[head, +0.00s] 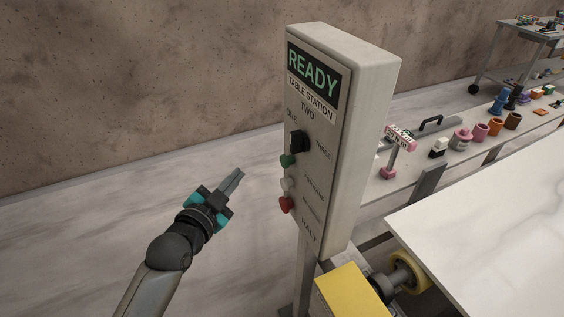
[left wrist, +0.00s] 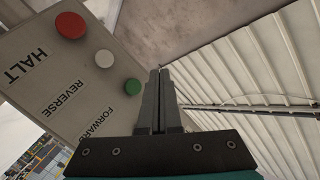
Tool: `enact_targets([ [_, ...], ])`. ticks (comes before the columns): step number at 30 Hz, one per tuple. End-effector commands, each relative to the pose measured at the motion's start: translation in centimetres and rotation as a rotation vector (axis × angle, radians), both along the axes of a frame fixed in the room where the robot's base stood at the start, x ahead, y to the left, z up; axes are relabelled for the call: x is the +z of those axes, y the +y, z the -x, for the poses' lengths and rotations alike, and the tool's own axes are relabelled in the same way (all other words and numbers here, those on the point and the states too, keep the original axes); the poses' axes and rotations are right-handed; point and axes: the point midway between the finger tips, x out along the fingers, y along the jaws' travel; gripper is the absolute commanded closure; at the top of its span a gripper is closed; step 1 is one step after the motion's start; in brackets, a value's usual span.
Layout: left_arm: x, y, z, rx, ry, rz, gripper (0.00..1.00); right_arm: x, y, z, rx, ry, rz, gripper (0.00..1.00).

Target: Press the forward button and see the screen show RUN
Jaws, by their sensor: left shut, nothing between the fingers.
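The control box (head: 345,150) stands upright on a post, and its screen (head: 314,72) reads READY. Below a black knob (head: 298,141) sit a green button (head: 287,161), a white button (head: 288,184) and a red button (head: 285,205). In the left wrist view the green button (left wrist: 132,87) is beside the label FORWARD, the white button (left wrist: 104,60) beside REVERSE and the red button (left wrist: 70,25) beside HALT. My left gripper (head: 238,173) is shut and empty, left of the panel and apart from the buttons. Its fingertips (left wrist: 159,72) appear just right of the green button. My right gripper is out of view.
A white marble slab (head: 490,215) lies at the right, with a yellow block (head: 350,292) and yellow roller (head: 408,273) by its near corner. Behind it a long bench (head: 410,175) carries several coloured parts. The floor left of the box is clear.

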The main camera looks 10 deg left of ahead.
Motion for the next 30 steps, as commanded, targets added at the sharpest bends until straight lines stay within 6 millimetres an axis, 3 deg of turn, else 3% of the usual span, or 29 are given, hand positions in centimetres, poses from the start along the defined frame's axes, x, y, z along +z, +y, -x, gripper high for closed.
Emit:
enact_targets([
  [10,0.0,-4.2,-2.8,-0.002,-0.001,0.006,1.00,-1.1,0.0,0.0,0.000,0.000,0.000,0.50],
  [15,0.1,-5.5,-3.7,-0.001,0.001,0.002,1.00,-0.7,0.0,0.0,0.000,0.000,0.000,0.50],
  [30,0.0,-6.2,-4.2,-0.001,0.000,0.000,1.00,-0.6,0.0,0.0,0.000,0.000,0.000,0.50],
])
